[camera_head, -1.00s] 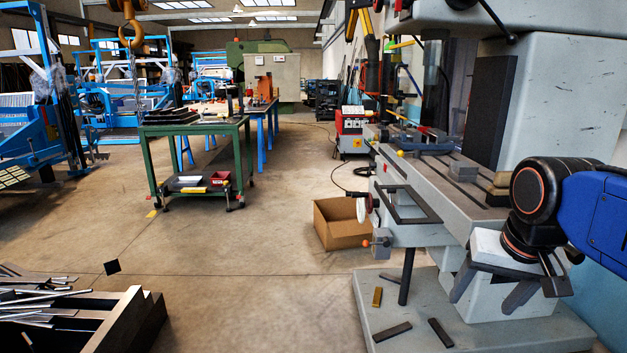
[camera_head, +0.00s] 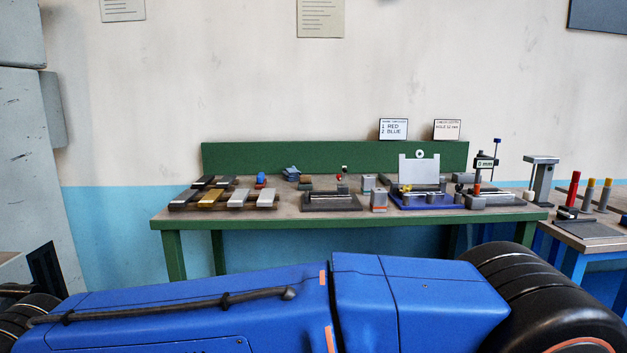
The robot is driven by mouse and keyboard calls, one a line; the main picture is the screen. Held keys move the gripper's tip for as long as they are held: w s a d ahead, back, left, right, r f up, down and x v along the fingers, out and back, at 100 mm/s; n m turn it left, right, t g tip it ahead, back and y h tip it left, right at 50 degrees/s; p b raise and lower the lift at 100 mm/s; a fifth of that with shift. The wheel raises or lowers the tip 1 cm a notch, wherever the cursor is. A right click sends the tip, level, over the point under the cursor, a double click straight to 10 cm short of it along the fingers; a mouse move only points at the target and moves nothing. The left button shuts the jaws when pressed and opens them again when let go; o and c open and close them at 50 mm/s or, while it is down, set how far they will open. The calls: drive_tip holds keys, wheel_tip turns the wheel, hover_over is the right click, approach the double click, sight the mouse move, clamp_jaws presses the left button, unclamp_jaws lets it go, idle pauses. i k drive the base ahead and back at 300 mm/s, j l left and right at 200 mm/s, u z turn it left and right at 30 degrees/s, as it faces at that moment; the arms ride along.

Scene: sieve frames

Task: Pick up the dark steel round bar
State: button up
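I cannot pick out a dark steel round bar for certain. On the green workbench (camera_head: 340,222), a low rack at the left holds several short bars. Dark bars (camera_head: 184,197) lie at its left side, beside a brass-coloured bar (camera_head: 211,198) and silver-grey ones (camera_head: 239,198). They are too small to tell round from flat. My gripper is out of view; only my blue arm link and black joints cross the bottom of the picture, in front of the bench.
The bench top also carries a dark fixture plate (camera_head: 331,204), a blue-based fixture (camera_head: 425,203) and a gauge (camera_head: 486,163). A second blue-legged table (camera_head: 590,240) stands at the right. Grey machinery (camera_head: 20,150) stands at the left. A wall is behind the bench.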

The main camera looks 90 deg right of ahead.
sight(381, 175)
drive_tip(key=z, duration=3.4)
drive_tip(key=j, duration=0.1)
